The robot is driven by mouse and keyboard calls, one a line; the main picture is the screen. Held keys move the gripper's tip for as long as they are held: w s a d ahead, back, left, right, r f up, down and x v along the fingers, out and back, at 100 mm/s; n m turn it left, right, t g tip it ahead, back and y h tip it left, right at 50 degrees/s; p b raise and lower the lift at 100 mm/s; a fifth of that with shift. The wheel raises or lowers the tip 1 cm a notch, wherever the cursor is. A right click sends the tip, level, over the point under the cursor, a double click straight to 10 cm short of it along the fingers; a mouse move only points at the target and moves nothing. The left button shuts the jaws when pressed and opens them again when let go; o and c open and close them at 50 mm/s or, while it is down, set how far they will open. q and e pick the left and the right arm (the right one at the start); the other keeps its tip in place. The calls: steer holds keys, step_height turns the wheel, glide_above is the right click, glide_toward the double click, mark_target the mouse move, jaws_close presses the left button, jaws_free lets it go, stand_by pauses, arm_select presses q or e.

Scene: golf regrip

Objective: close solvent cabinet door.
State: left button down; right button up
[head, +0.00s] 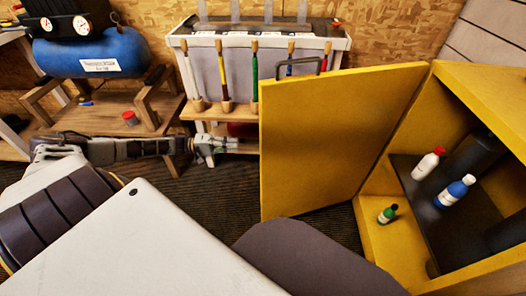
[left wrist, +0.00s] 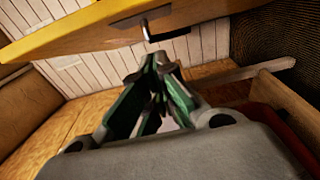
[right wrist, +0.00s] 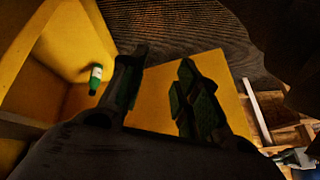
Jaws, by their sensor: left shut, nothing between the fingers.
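The yellow solvent cabinet (head: 445,85) stands at the right in the head view, its inside exposed. Its yellow door (head: 335,140) is swung wide open toward the left, with a dark handle (head: 307,62) at its upper edge. My left gripper (head: 236,143) is shut and empty, left of the door and apart from it. In the left wrist view the closed fingertips (left wrist: 158,60) point toward the door's edge (left wrist: 85,35) and handle (left wrist: 150,32). My right gripper (right wrist: 162,62) is open and empty in its wrist view, in front of the yellow door panel (right wrist: 220,80); contact is unclear.
Inside the cabinet are a red-capped white bottle (head: 427,164), a blue bottle (head: 454,191) and a small green bottle (head: 387,214). A rack (head: 265,42) with several colored clubs stands behind the door. A blue tank (head: 95,55) is at the left. Dark carpet (head: 200,185) is clear.

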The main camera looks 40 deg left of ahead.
stand_by(0.3)
